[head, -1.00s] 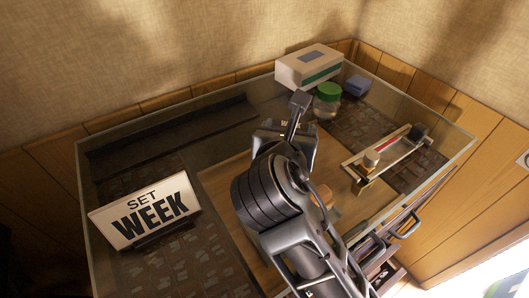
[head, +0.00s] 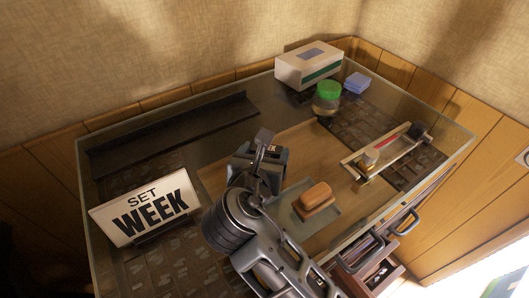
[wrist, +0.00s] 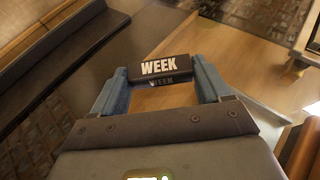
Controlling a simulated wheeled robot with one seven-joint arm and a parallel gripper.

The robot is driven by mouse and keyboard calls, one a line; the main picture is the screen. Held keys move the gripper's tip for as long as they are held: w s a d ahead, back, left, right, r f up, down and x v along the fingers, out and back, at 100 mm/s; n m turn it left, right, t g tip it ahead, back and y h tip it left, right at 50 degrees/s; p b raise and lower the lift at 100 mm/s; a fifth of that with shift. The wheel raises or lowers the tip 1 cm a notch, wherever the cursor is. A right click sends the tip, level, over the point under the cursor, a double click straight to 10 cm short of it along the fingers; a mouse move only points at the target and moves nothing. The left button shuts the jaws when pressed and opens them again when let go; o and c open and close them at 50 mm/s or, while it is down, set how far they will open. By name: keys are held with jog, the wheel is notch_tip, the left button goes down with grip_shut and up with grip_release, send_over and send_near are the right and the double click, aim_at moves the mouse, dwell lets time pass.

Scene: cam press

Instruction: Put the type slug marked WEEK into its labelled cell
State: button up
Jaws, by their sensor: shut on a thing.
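The type slug marked WEEK (wrist: 160,67) is a small dark bar with white letters. In the wrist view it lies across between my gripper's two blue-grey fingers (wrist: 160,88), which are shut on its ends. In the head view my gripper (head: 268,152) holds the slug (head: 272,148) above the left part of the wooden board, and the arm partly hides it. A long dark rack (head: 170,128) stands at the back left. No cell labelled WEEK can be made out in either view.
A white sign (head: 146,208) reading SET WEEK stands at the left. A brown block (head: 316,196) sits on a grey plate at the board's front. A wooden device (head: 385,152), a green-lidded jar (head: 327,93) and a white box (head: 309,65) are to the right and back.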

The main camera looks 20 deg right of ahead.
jog(key=o, duration=1)
jog(key=shift+f, duration=0.15)
jog(key=shift+c, duration=0.2)
jog(key=o, duration=0.4)
